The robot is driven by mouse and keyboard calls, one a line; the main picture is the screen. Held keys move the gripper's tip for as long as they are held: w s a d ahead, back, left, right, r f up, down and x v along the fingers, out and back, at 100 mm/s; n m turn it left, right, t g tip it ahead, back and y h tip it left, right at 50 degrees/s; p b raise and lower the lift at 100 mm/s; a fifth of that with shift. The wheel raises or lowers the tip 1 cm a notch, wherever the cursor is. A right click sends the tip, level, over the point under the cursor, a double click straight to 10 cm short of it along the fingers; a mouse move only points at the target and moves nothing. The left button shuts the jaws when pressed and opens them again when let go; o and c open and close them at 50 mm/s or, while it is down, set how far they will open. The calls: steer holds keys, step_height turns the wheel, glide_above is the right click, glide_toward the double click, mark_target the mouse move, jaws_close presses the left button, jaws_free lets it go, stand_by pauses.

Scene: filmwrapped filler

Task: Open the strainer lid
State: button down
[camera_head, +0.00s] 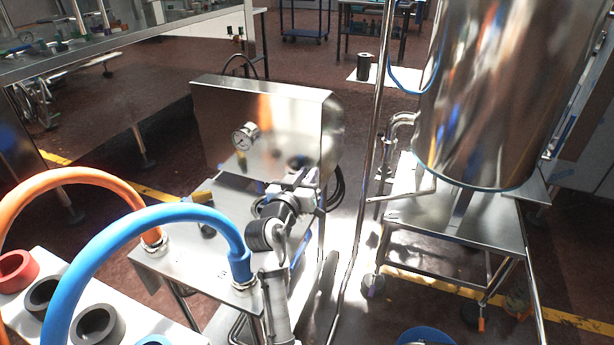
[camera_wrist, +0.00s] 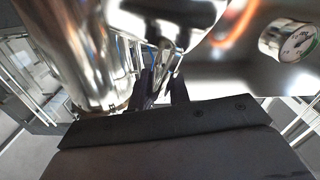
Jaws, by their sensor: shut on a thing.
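My gripper (camera_wrist: 160,88) is in the middle of the wrist view, its dark fingers closed around a thin shiny metal handle (camera_wrist: 167,58). The handle meets a polished, curved metal surface (camera_wrist: 185,18), which I take to be the strainer lid; its edges cannot be made out among the reflections. In the head view my gripper (camera_head: 301,182) is at the front of a shiny steel housing (camera_head: 225,105), low on its right side. My arm hides the held part there. I cannot tell whether the lid is open or closed.
A pressure gauge (camera_head: 245,136) sits on the housing's left and shows in the wrist view (camera_wrist: 288,40). Blue (camera_head: 150,225) and orange hoses (camera_head: 75,180) arch at the left. A big steel tank (camera_head: 490,90) and upright pipe (camera_head: 365,170) stand to the right.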

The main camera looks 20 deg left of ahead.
steer(key=shift+a+r, duration=0.15)
steer(key=a+n, duration=0.4)
steer(key=a, duration=0.1)
steer(key=shift+w+a+r+n+p, duration=0.15)
steer(key=shift+a+r+n+p, duration=0.15)
steer(key=shift+r+p, duration=0.1)
steer(key=c, duration=1.5)
jaws_free()
steer(key=shift+o, duration=0.2)
steer(key=s+b, duration=0.2)
steer(key=s, duration=1)
steer(key=shift+a+b, duration=0.2)
steer(key=shift+b, duration=0.1)
